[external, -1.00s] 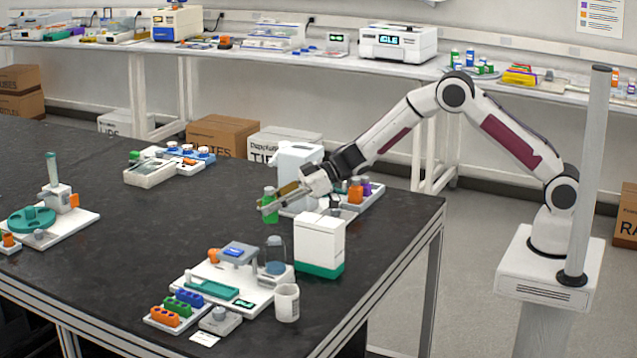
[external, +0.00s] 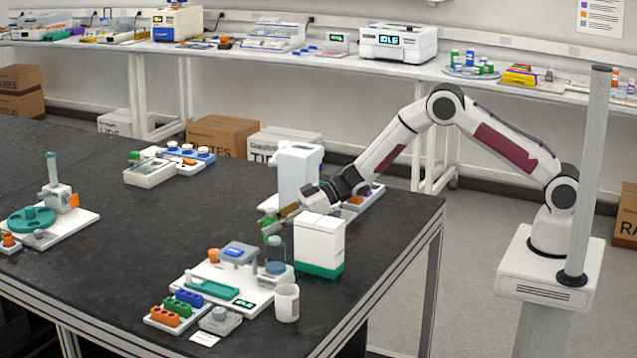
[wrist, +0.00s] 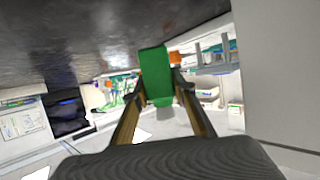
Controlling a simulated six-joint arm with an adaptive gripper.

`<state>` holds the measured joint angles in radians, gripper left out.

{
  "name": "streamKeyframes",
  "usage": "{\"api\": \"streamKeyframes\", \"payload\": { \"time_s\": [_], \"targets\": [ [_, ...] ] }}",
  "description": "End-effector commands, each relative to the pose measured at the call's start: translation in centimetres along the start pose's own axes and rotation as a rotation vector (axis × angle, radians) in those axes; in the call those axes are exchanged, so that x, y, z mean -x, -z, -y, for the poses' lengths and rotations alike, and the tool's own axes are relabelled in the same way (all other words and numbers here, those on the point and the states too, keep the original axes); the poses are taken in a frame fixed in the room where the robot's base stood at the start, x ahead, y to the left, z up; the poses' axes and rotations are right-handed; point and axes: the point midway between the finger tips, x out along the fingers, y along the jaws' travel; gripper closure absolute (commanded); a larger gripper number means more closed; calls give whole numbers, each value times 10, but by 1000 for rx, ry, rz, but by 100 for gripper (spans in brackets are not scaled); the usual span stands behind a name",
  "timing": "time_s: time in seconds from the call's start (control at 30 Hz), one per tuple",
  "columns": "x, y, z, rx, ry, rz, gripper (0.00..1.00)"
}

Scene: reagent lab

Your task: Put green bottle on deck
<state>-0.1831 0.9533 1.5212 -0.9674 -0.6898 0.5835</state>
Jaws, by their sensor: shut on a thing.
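My gripper (external: 280,224) is shut on the green bottle (external: 270,232), holding it near the back edge of the white deck (external: 262,298). In the wrist view the bottle (wrist: 155,75) sits between my two fingers (wrist: 157,90), and its bare green side is visible. The deck carries a blue-grey device and a green tray (external: 212,289). In the external view the bottle is small and partly hidden by the fingers. I cannot tell how high it is above the bench.
A white box with a green base (external: 320,240) stands close to the right of my gripper. A white dispenser (external: 298,170) is behind it. A white mug (external: 287,303) stands at the deck's right front. Colored tube racks (external: 178,308) lie at left front. The bench middle is clear.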

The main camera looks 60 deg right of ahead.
Motion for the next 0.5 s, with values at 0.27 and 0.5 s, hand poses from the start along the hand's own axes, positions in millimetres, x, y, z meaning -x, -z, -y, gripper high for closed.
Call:
{"api": "streamKeyframes", "payload": {
  "time_s": [0.27, 0.5],
  "targets": [
    [-10, -24, 0, -2, 0, 1, 98],
    [-14, -33, 0, 0, 0, -1, 98]
  ]
}}
